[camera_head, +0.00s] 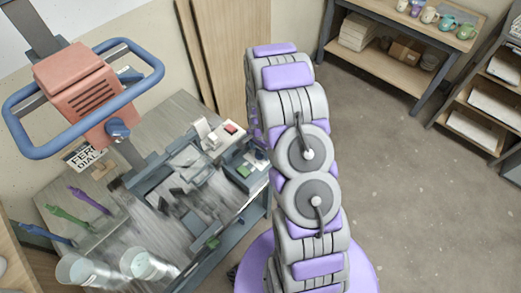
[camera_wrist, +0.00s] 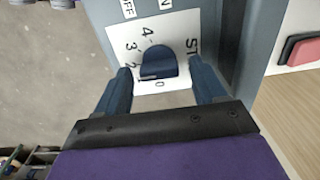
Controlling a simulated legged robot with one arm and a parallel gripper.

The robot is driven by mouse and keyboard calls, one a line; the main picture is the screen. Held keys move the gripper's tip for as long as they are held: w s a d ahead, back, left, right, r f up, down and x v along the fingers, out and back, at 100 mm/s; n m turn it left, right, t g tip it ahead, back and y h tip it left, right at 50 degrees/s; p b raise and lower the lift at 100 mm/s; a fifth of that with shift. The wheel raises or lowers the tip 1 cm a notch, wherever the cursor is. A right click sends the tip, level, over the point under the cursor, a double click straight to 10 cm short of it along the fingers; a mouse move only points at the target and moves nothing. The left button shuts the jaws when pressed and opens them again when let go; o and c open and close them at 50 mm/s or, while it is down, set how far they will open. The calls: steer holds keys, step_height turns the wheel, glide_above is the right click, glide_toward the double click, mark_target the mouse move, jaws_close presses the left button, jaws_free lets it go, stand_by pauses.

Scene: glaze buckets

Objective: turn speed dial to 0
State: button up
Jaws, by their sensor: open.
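The speed dial (camera_wrist: 158,62) is a dark blue knob on a white label plate (camera_wrist: 183,32) in the wrist view. The figures 4, 3, 2 and 0 can be read around its left and lower sides; 0 is just below the knob. Letters starting with "ST" are on the right. Which figure the knob points to is not clear. My gripper (camera_wrist: 162,73) is open, with one finger on each side of the dial and gaps visible between fingers and knob. In the head view my arm covers the gripper, and I cannot make out the dial there.
A red and black block (camera_wrist: 302,50) lies right of the panel. In the head view, a salmon mixer head (camera_head: 78,88) with a blue ring guard stands left over the bench. Clear cups (camera_head: 148,264) stand on the bench's front. Floor on the right is free.

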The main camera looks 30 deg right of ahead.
steer(key=shift+a, duration=0.15)
steer(key=shift+c, duration=0.7)
steer(key=c, duration=0.9)
